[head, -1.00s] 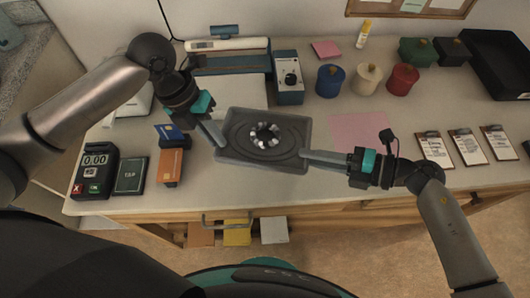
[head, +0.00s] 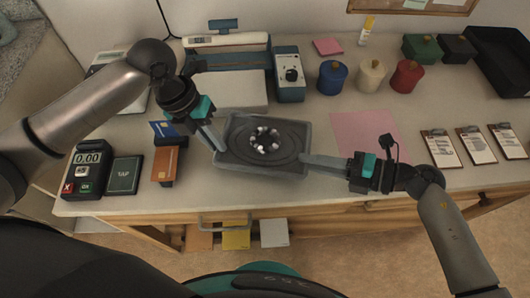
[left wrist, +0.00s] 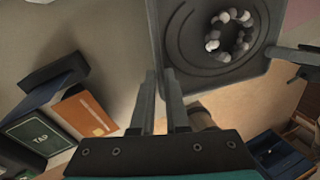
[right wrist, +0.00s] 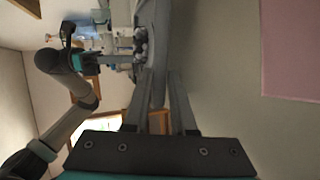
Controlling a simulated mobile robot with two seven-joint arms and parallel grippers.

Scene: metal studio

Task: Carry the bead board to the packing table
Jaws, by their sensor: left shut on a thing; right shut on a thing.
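The bead board (head: 290,133) is a dark grey square tray with rounded grooves and a ring of white and grey beads (head: 265,140) near its middle. My left gripper (head: 220,146) is shut on its left edge. My right gripper (head: 304,160) is shut on its right edge. The board looks about level over the front of the counter; its gap to the surface is hard to judge. The left wrist view shows the board (left wrist: 185,45) between and beyond the fingers. The right wrist view shows it nearly edge-on (right wrist: 156,50). I cannot tell which surface is the packing table.
A card terminal (head: 88,170), a dark TAP pad (head: 125,175) and an orange card stand (head: 165,165) are at left. Blue (head: 332,77), cream (head: 371,77) and red (head: 406,77) pots stand behind. A pink sheet (head: 365,132) and several clipboards lie right. A drawer handle (head: 224,222) is below.

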